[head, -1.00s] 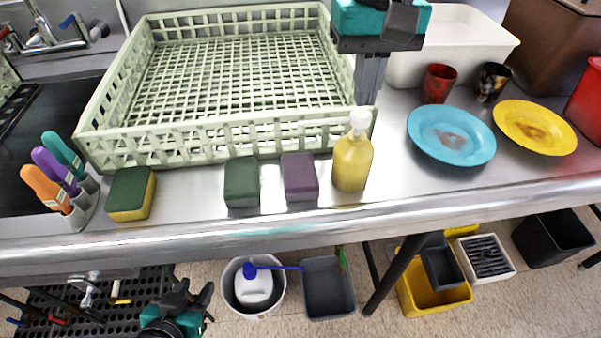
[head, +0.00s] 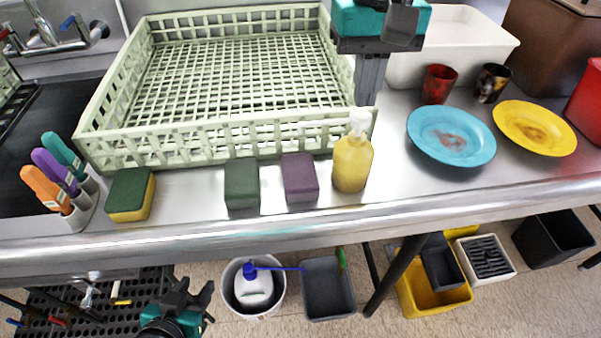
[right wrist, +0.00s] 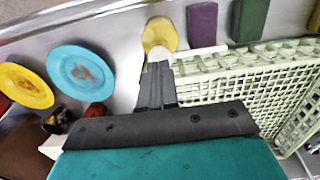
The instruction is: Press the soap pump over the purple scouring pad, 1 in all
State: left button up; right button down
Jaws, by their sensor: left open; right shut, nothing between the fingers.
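The soap pump (head: 352,163) is a yellow bottle with a white head, upright near the counter's front edge. It also shows in the right wrist view (right wrist: 160,35), its white nozzle reaching to the right there. The purple scouring pad (head: 300,178) lies just left of the bottle; the right wrist view shows it too (right wrist: 202,24). My right gripper (head: 363,103) is shut and empty, pointing down at the pump head. In the right wrist view its fingertips (right wrist: 157,68) overlap the head's edge; I cannot tell whether they touch. My left gripper (head: 190,293) is open and empty, low in front of the counter.
A dark green pad (head: 241,184) and a green-yellow sponge (head: 131,194) lie further left. A pale green dish rack (head: 215,141) stands behind the pads. A blue plate (head: 451,137), a yellow plate (head: 535,128) and two cups lie right. A holder with colored handles stands far left.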

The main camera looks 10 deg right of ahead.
aim_at(362, 114)
dwell(0.6)
jog(key=shift+f, duration=0.1)
jog(key=shift+f+b, duration=1.25)
jog(key=shift+f, duration=0.3)
jog(key=shift+r, duration=0.15)
jog(key=shift+r+p, duration=1.1)
jog(key=shift+r, duration=0.3)
notch_tip(362, 114, up, 6)
jog(key=p, duration=0.4)
